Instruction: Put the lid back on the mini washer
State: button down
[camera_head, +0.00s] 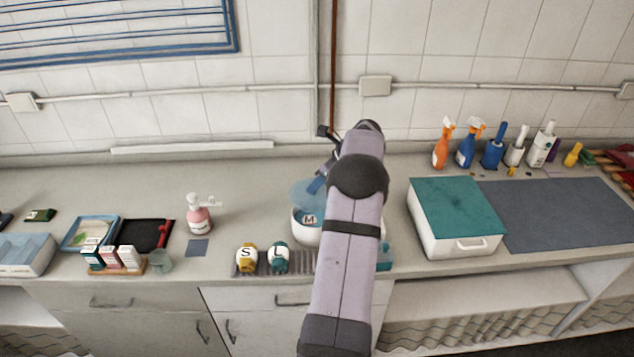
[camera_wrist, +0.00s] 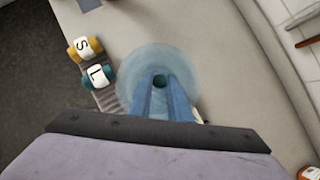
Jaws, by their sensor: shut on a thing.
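The lid (camera_head: 301,193) is a translucent pale blue disc. My gripper (camera_head: 316,185) is shut on the lid's dark round knob, which shows between the blue fingers (camera_wrist: 160,84) in the wrist view. The lid (camera_wrist: 134,67) spreads around the fingertips there. The mini washer (camera_head: 301,233) is a white round tub on the counter, partly hidden behind my arm. In the head view the lid appears above the tub's opening, seemingly apart from the rim. In the wrist view the tub is mostly hidden.
A yellow roll marked S (camera_head: 247,257) and a teal roll marked L (camera_head: 278,257) lie on a ribbed strip in front of the washer. A white box with a green top (camera_head: 457,207) stands right. Counter behind the washer is clear.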

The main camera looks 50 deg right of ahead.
aim_at(318, 194)
jog(key=shift+f, duration=0.1)
notch_tip(318, 194, down, 4)
jog(key=b, duration=0.5)
jog(key=shift+f, duration=1.05)
jog(key=shift+p, duration=0.55)
dwell(1.2)
jog(key=shift+f+p, duration=0.2)
jog(key=shift+p, duration=0.35)
dwell(1.6)
jog(key=c, duration=1.6)
grip_release()
jog(key=shift+o, duration=0.8)
